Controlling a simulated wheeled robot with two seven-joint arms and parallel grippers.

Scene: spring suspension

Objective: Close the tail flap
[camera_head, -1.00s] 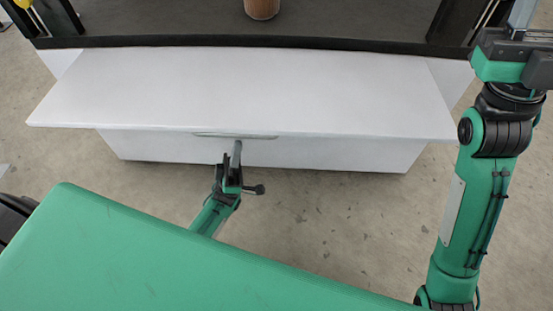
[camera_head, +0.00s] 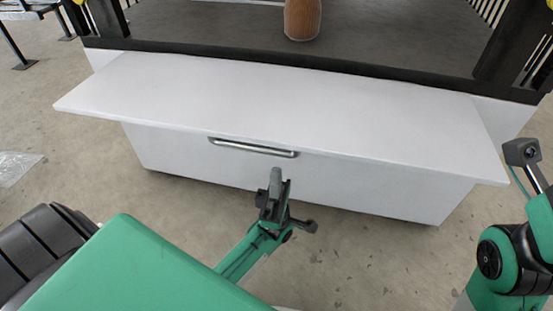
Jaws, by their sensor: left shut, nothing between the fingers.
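The tail flap (camera_head: 290,105) is a wide white panel, lowered and jutting out towards me from a black edge. A silver bar handle (camera_head: 252,148) shows just under its front edge; I cannot tell whether it belongs to the flap or to the white face below. My left gripper (camera_head: 275,182) is shut and empty. It points up just in front of the white face, below and slightly right of the handle, and appears apart from it. Part of my right arm's end (camera_head: 535,170) shows at the right edge; its jaws cannot be made out.
The white lower face (camera_head: 330,185) stands under the flap. A brown cylinder (camera_head: 302,18) stands on the dark bed (camera_head: 400,35) behind the black edge (camera_head: 330,65). Clear plastic (camera_head: 15,168) lies on the floor at left. The concrete floor around is mostly clear.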

